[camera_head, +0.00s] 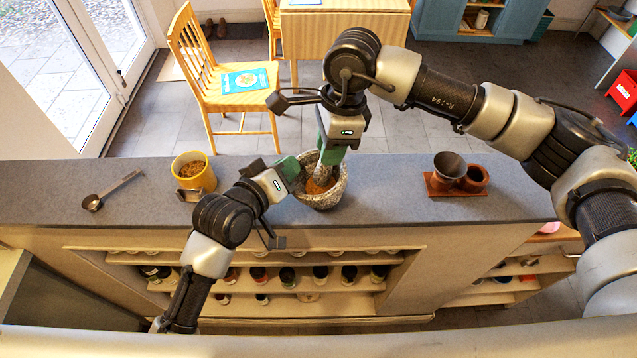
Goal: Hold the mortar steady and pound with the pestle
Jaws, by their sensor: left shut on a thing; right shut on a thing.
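The speckled grey stone mortar (321,198) stands on the grey counter (245,206), with orange-brown contents inside it. My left gripper (297,176) is shut on the mortar's rim at its left side. My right gripper (327,158) points down above the mortar, shut on the pestle (322,174). The pestle's lower end is inside the mortar. Its upper part is largely hidden by the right gripper's fingers, and I cannot tell whether its tip touches the contents.
A yellow pot of grains (194,173) and a metal scoop (112,190) are on the counter at left. A dark funnel and brown cup on a reddish tray (456,191) are at right. A wooden chair (222,84) stands behind. Jars fill the shelf (240,300) below.

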